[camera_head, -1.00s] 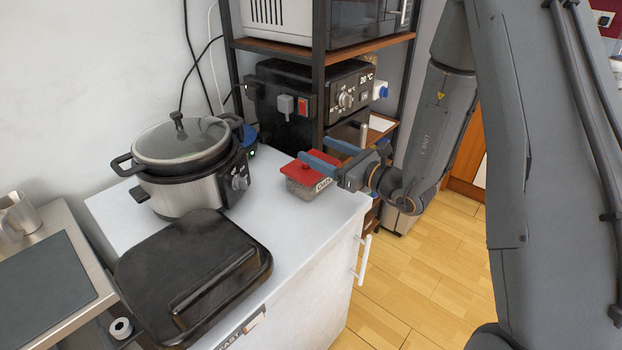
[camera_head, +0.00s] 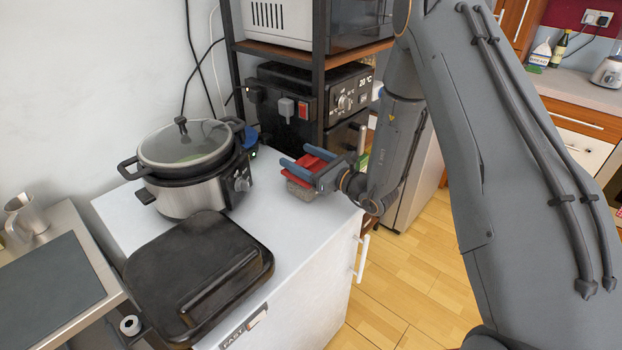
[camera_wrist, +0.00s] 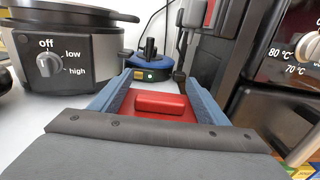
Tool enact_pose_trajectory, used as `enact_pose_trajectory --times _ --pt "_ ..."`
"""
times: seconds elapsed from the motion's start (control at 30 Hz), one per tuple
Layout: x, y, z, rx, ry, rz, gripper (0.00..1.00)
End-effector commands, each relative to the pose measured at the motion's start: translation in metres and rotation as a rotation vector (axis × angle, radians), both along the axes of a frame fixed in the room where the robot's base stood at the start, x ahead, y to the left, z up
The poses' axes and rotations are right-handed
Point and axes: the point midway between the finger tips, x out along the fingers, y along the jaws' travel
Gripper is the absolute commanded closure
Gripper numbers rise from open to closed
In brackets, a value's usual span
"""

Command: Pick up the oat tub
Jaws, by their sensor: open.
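The oat tub (camera_head: 301,189) is a small speckled container with a red lid. It stands on the white counter near its right edge. Its red lid with a raised bar handle (camera_wrist: 160,103) shows in the wrist view. My gripper (camera_head: 300,157) is open, with its two blue fingers reaching along either side of the red lid. In the wrist view the fingers (camera_wrist: 163,88) flank the lid left and right. I cannot tell whether they touch it. The tub's lower body is hidden in the wrist view.
A slow cooker (camera_head: 185,190) stands left of the tub on the white counter (camera_head: 290,232). A black lidded pan (camera_head: 195,270) lies in front. A dark shelf with an oven (camera_head: 322,105) rises close behind. A blue round object (camera_wrist: 150,68) lies beyond the tub.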

Motion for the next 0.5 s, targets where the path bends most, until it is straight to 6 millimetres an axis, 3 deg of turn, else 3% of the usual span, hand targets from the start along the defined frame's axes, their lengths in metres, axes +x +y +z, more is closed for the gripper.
enact_pose_trajectory --times 0.27,0.5 --pt "0.0027 0.0019 -0.0001 0.0 0.0 -0.001 0.31" --pt "0.0025 0.0018 0.0 0.0 0.0 -0.001 0.72"
